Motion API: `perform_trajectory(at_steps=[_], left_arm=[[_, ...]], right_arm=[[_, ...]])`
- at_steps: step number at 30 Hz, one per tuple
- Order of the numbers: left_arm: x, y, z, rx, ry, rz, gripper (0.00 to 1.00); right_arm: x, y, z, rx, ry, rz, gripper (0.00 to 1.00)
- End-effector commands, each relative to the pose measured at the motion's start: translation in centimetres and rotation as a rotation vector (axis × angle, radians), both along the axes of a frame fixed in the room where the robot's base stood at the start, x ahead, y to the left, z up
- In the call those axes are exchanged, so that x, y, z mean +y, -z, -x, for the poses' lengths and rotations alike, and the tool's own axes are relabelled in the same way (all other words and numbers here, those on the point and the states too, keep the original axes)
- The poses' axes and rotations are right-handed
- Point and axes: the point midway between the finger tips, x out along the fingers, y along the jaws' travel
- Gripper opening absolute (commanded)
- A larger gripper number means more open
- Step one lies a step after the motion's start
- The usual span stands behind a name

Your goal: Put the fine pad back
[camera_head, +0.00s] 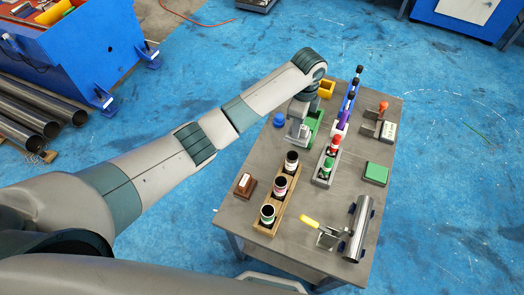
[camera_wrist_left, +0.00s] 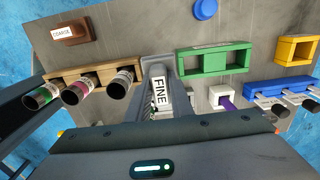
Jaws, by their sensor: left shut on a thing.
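In the left wrist view the fine pad (camera_wrist_left: 160,93), a narrow block with a white label reading FINE, is between the fingers of my left gripper (camera_wrist_left: 163,75). My left gripper is shut on it. In the head view my left gripper (camera_head: 299,132) is over the far left part of the table, beside the green open-topped holder (camera_head: 316,128) and beyond the wooden rack. The pad is hard to make out there. I cannot tell whether it touches the table. The brown block labelled COARSE (camera_wrist_left: 72,33) lies at the table's left edge. My right gripper is not in view.
The wooden rack (camera_head: 269,229) holds dark tubes. A yellow holder (camera_head: 327,88) and blue knob (camera_head: 279,120) are at the back. Red- and green-topped items stand mid-table. A green block (camera_head: 376,173), yellow-handled clamp (camera_head: 325,230) and metal tube (camera_head: 358,230) are at the right.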

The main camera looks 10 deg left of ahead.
Motion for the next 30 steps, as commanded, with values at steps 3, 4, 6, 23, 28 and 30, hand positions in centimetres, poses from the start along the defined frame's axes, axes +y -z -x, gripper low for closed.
perform_trajectory(at_steps=[3, 4, 6, 23, 28, 30], left_arm=[[1.4, 0.6, 0.3, 0.002, -0.004, -0.002, 0.0], [1.8, 0.8, 0.4, 0.003, -0.004, -0.003, 0.0], [2.9, 1.4, 0.7, 0.003, -0.005, -0.003, 0.0], [10.9, 6.5, 2.6, 0.001, -0.002, -0.001, 0.0], [11.0, 6.7, 2.6, -0.001, -0.001, 0.0, 0.0], [11.0, 6.7, 2.6, 0.0, -0.001, 0.0, 0.0]], right_arm=[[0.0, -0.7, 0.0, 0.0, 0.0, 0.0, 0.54], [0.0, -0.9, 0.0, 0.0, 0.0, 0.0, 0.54], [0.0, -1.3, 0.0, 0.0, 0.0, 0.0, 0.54], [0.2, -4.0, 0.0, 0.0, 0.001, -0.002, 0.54], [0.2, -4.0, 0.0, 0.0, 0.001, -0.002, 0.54], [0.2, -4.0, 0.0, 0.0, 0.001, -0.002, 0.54]])
